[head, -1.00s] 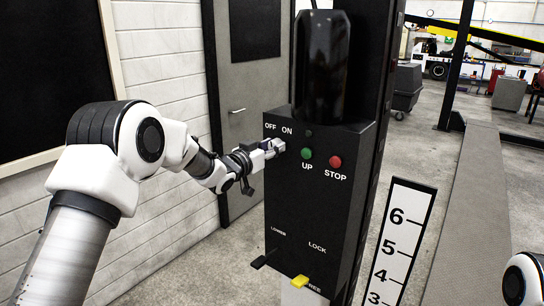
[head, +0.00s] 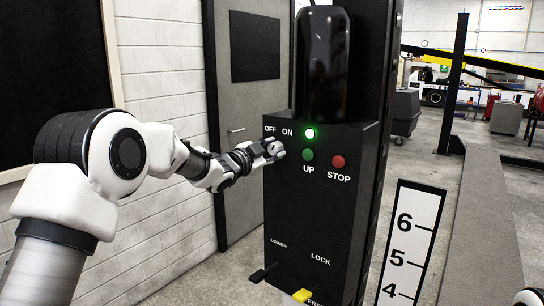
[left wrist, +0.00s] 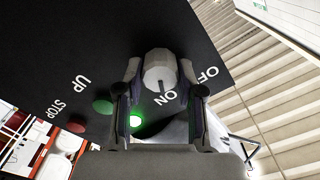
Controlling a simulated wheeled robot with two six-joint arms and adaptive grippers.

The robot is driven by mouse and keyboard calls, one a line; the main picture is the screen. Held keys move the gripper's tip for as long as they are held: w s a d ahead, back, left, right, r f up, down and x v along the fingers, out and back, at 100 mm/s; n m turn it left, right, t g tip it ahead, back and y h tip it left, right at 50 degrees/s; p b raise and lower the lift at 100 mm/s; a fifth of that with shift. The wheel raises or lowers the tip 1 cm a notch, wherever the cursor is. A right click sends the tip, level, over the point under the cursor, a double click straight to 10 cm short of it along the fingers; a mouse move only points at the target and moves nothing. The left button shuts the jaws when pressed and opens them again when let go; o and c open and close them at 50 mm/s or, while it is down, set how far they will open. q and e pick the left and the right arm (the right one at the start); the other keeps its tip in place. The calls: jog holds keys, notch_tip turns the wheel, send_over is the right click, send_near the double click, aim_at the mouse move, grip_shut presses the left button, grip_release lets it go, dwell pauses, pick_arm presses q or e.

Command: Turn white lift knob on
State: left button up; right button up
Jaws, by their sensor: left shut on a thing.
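The black lift control box (head: 310,220) stands in the middle of the head view. The white lift knob (left wrist: 160,72) shows in the left wrist view, near the OFF and ON labels. My left gripper (head: 275,149) is shut on the knob, with one finger on each side of it, and hides most of it in the head view. A small lamp (head: 309,133) beside the ON label is lit bright green. It also glows in the left wrist view (left wrist: 137,119). My right gripper is out of view.
Below the lamp sit a green UP button (head: 308,155) and a red STOP button (head: 338,161). A black LOWER lever (head: 262,273) and a yellow lever (head: 301,296) stick out lower down. A numbered height board (head: 408,245) stands to the right.

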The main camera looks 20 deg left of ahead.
pick_arm(q)
jog(key=shift+r, duration=0.15)
dwell(0.3)
jog(key=o, duration=1.1)
jog(key=shift+o, duration=0.2)
jog(key=shift+s, duration=0.15)
jog(key=shift+s+a, duration=0.15)
jog(key=shift+s, duration=0.15)
jog(key=v, duration=1.1)
jog(key=shift+s, duration=0.15)
